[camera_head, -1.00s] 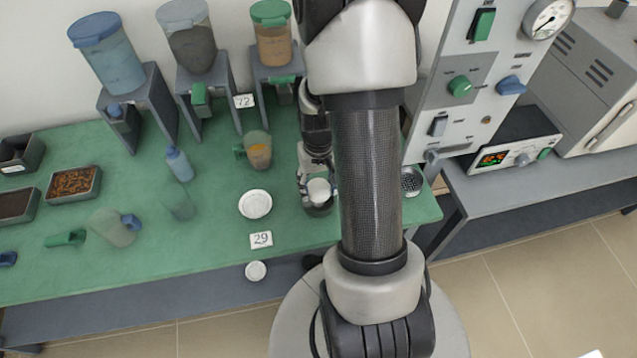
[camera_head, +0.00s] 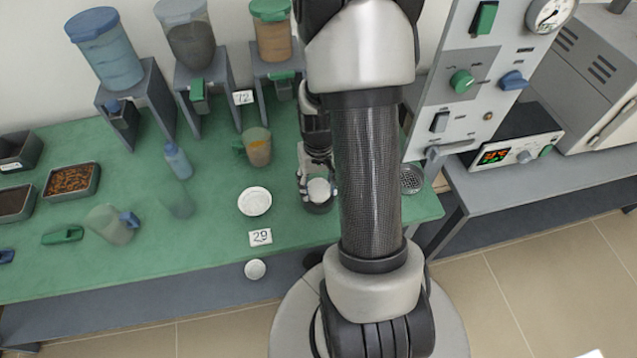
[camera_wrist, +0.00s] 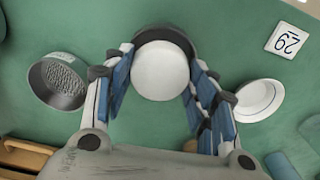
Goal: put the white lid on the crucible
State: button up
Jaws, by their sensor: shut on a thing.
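The white lid (camera_wrist: 160,72) is a smooth round disc between the blue-padded fingers of my gripper (camera_wrist: 160,84), which is shut on it. In the head view the lid (camera_head: 319,189) shows small and pale beside my forearm, at my gripper (camera_head: 316,178). A dark grey round vessel, seemingly the crucible (camera_wrist: 152,36), lies behind the lid in the wrist view, its rim showing past the upper edge. In the head view the dark crucible (camera_head: 318,208) shows just below the lid. The lid hides most of its opening. I cannot tell whether the two touch.
A white dish (camera_head: 255,201) and a card marked 29 (camera_head: 260,237) are left of my gripper. A perforated metal bowl (camera_head: 411,180) is to the right. A jug (camera_head: 258,148) stands behind. Another white disc (camera_head: 255,269) is beyond the table's front edge.

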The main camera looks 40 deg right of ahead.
jog(key=shift+f, duration=0.1)
jog(key=o, duration=0.8)
jog(key=shift+o, duration=0.4)
jog(key=o, duration=0.4)
jog(key=shift+o, duration=0.2)
jog(key=shift+r+p, duration=2.85)
jog(key=shift+r, duration=0.7)
